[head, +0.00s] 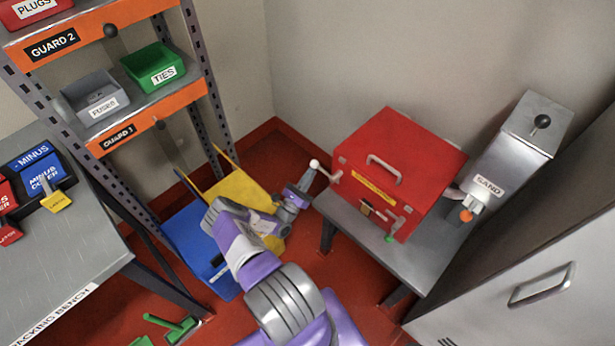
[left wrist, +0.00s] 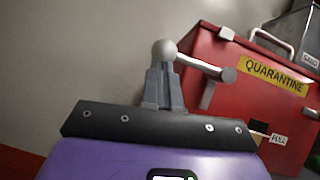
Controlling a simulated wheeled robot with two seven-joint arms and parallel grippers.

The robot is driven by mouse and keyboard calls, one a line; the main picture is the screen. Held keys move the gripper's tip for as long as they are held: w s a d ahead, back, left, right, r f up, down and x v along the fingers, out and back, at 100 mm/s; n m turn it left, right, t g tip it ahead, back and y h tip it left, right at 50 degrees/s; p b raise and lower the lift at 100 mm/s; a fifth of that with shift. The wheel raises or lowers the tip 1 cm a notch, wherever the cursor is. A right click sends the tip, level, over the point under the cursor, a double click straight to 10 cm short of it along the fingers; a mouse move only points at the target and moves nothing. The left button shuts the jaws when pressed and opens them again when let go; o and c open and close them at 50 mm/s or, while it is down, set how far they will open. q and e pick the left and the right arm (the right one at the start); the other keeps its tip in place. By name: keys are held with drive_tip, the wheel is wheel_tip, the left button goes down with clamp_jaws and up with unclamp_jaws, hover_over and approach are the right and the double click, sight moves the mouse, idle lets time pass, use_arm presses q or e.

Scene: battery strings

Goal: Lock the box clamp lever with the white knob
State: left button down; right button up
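The white knob (head: 314,163) is on the end of the box clamp lever (head: 330,175), which sticks out from the left side of the red quarantine box (head: 405,165). My left gripper (head: 306,184) is at the knob, its fingers close together and their tips just below it. In the left wrist view the knob (left wrist: 164,50) sits right at the tips of the fingers (left wrist: 163,82), and the lever (left wrist: 203,67) runs right toward the box (left wrist: 225,105). Whether the fingers pinch the knob or only touch it is unclear. My right gripper is not in view.
The box stands on a grey bench (head: 425,262) beside a metal SAND dispenser (head: 515,150). Blue (head: 195,245) and yellow (head: 240,190) bins stand on the floor by my left arm. A shelf (head: 150,105) is at left, a grey cabinet (head: 540,265) at right.

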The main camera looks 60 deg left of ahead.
use_arm(q)
drive_tip(key=w+f+b+v, duration=0.1)
drive_tip(key=f+b+v, duration=0.1)
drive_tip(key=v, duration=1)
drive_tip(key=shift+d+f, duration=0.3)
drive_tip(key=shift+f, duration=0.05)
drive_tip(key=shift+s, duration=0.1)
